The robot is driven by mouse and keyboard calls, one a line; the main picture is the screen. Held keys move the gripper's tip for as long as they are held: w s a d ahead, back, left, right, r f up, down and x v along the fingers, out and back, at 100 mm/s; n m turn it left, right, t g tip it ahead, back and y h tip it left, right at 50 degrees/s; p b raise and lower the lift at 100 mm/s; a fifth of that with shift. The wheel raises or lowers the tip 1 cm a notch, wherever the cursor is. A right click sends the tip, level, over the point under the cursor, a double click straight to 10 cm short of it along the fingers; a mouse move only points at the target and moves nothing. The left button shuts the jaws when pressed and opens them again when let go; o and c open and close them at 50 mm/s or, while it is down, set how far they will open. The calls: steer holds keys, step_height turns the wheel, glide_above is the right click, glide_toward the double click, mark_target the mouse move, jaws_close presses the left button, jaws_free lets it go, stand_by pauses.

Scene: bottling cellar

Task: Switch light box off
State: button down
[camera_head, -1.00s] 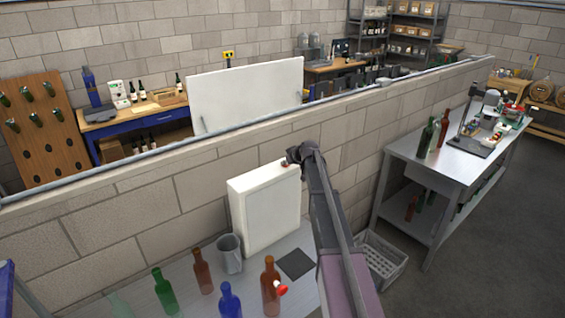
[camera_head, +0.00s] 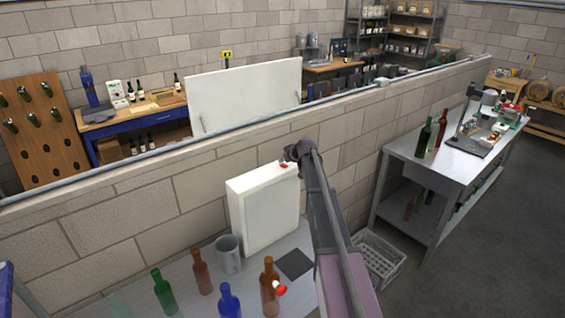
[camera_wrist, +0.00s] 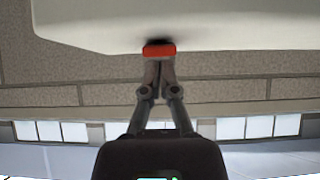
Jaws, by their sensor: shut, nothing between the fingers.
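The light box (camera_head: 265,212) is a white upright panel on the bench, against the low block wall. Its red switch (camera_head: 284,165) sits at the top right, and it shows clearly in the wrist view (camera_wrist: 159,51) on the white casing. My gripper (camera_head: 290,160) is shut and empty at that top right corner. In the wrist view its fingertips (camera_wrist: 159,62) are right at the red switch, seemingly touching it. They overlap the switch's lower edge. I cannot tell from the panel's face whether it is lit.
A grey cup (camera_head: 228,254) stands at the box's lower left. Brown (camera_head: 269,288), blue (camera_head: 229,301) and green (camera_head: 163,292) bottles stand at the front of the bench. A grey crate (camera_head: 374,260) is beyond the bench's right end.

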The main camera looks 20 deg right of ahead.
mark_target(282, 164)
steer(key=shift+r, duration=0.1)
stand_by(0.3)
steer(key=shift+w+a+r+p, duration=0.1)
steer(key=shift+r+p, duration=0.5)
steer(key=shift+p, duration=0.15)
step_height(282, 164, up, 3)
steer(key=p, duration=0.2)
steer(key=shift+f+p, duration=0.1)
steer(key=shift+p, duration=0.25)
steer(key=p+v, duration=0.7)
steer(key=v, duration=0.3)
steer(key=shift+w+r, duration=0.2)
steer(key=shift+f, duration=0.1)
